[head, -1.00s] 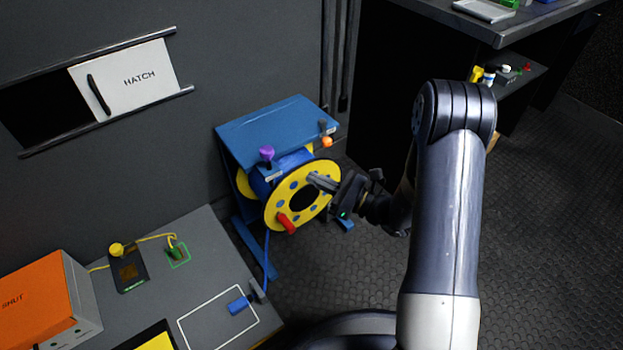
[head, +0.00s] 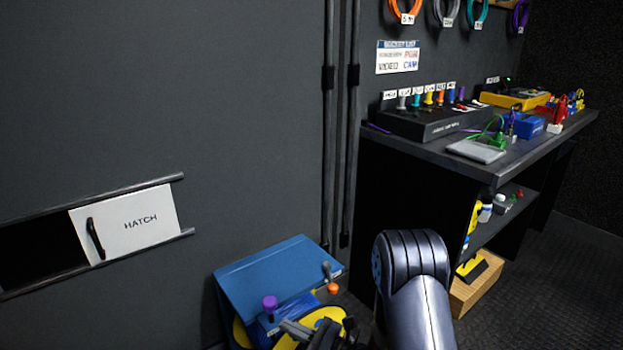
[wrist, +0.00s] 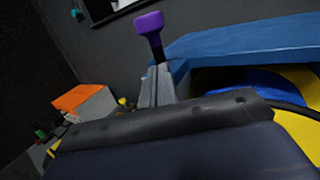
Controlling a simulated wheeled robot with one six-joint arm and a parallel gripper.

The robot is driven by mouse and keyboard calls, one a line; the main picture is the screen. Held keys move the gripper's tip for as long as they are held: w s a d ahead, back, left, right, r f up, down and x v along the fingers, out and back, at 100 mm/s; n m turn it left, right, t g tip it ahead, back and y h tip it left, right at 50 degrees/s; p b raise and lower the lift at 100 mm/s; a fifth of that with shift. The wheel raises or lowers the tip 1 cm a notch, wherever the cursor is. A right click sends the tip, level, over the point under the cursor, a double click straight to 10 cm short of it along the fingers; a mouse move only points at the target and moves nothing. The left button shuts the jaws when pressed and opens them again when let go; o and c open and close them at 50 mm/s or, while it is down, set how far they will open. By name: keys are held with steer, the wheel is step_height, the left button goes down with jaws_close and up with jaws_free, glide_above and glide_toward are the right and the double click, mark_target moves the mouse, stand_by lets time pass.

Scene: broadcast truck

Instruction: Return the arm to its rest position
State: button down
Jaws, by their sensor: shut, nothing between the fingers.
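My gripper (head: 290,327) is at the bottom of the head view, in front of the cable reel (head: 326,318) with yellow flanges. Its fingers are shut with nothing between them. In the wrist view the grey fingers (wrist: 157,86) point toward a purple knob (wrist: 149,24), which appears just past their tips; I cannot tell whether they touch. The purple knob also shows in the head view (head: 269,303), by the front of the reel's blue stand (head: 275,272). My upper arm and elbow show at the bottom centre; the lower part of the reel is cut off.
A workbench (head: 440,152) with a connector panel (head: 435,122) and several small items stands at the right. A wooden box (head: 476,288) is below its shelf. The hatch (head: 132,226) is on the left wall. An orange box (wrist: 84,102) shows in the wrist view.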

steer(key=r+p+v, duration=0.1)
steer(key=v, duration=0.6)
steer(key=shift+d+f, duration=0.3)
steer(key=shift+f, duration=0.1)
